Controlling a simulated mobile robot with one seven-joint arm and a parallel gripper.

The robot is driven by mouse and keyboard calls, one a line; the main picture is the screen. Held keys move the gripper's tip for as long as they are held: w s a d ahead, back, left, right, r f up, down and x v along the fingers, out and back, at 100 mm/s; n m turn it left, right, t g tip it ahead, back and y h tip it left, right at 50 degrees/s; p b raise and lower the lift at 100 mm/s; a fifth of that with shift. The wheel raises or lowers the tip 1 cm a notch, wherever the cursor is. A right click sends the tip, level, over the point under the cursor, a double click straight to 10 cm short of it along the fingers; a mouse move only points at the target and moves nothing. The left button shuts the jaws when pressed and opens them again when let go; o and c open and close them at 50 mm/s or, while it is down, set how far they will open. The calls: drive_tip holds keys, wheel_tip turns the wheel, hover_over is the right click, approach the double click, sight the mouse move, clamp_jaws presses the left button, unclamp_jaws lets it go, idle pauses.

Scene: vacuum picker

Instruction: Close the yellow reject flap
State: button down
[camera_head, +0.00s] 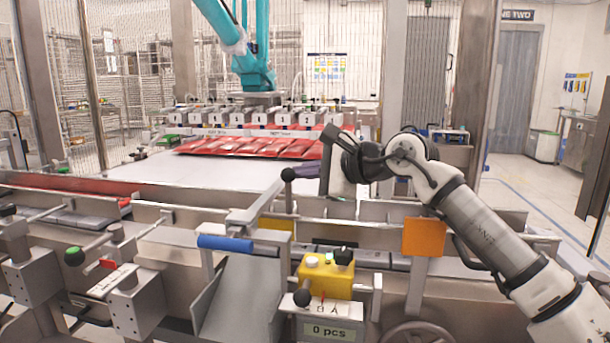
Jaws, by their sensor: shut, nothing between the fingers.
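A yellow panel (277,224), which looks like the reject flap, shows behind the metal rails left of centre. The rails and a grey bar partly cover it, so I cannot tell its angle. A black knob (288,174) on a thin upright rod stands just above it.
A blue-handled bar (225,243) and a grey chute (240,298) are in front. A yellow button box (326,277) sits above a "0 pcs" display (328,331). An orange plate (423,238) is to the right. Red packs (250,146) lie on the white belt (190,172) behind.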

drive_tip(key=shift+s+a+r, duration=0.1)
drive_tip(key=shift+s, duration=0.15)
drive_tip(key=v, duration=0.7)
drive_tip(key=shift+d, duration=0.25)
drive_tip(key=shift+w+r, duration=0.1)
drive_tip(key=shift+r, duration=0.05)
